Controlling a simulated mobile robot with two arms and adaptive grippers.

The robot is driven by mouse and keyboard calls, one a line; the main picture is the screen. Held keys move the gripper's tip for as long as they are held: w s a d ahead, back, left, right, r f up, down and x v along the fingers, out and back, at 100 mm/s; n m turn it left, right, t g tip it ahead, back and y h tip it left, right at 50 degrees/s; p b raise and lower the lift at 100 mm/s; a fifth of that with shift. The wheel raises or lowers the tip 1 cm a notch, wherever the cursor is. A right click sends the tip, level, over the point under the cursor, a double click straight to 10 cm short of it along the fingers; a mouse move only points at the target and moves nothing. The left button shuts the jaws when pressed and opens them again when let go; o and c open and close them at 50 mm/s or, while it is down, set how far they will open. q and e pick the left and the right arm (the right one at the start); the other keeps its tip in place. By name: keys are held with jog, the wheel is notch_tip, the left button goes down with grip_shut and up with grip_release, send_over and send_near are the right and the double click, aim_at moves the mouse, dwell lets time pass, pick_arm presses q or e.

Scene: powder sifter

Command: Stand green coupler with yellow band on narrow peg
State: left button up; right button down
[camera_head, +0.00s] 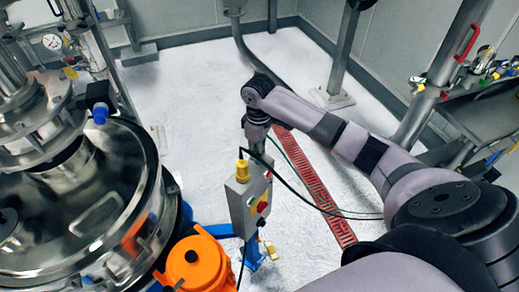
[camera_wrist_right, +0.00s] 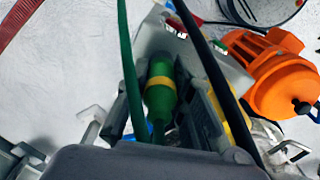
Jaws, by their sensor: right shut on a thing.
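The green coupler with its yellow band (camera_wrist_right: 160,102) is between the fingers of my right gripper (camera_wrist_right: 174,95) in the right wrist view. The gripper is shut on it. In the head view my right gripper (camera_head: 256,135) hangs above and behind a grey control box, and the coupler cannot be made out there. I cannot pick out the narrow peg for certain in either view. My left gripper is not in view.
The grey control box (camera_head: 240,208) with a yellow connector (camera_head: 242,168) and black cable stands close below my right gripper. An orange motor (camera_head: 197,264) and a steel sifter (camera_head: 75,190) are at left. A shelf (camera_head: 480,95) with small coloured parts is at right.

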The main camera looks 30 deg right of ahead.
jog(key=shift+f, duration=0.45)
jog(key=c, duration=1.3)
grip_release()
jog(key=shift+c, duration=0.2)
jog(key=shift+r, duration=0.25)
notch_tip(320, 180, up, 12)
jog(key=shift+a+f, duration=0.1)
jog(key=shift+f, duration=0.15)
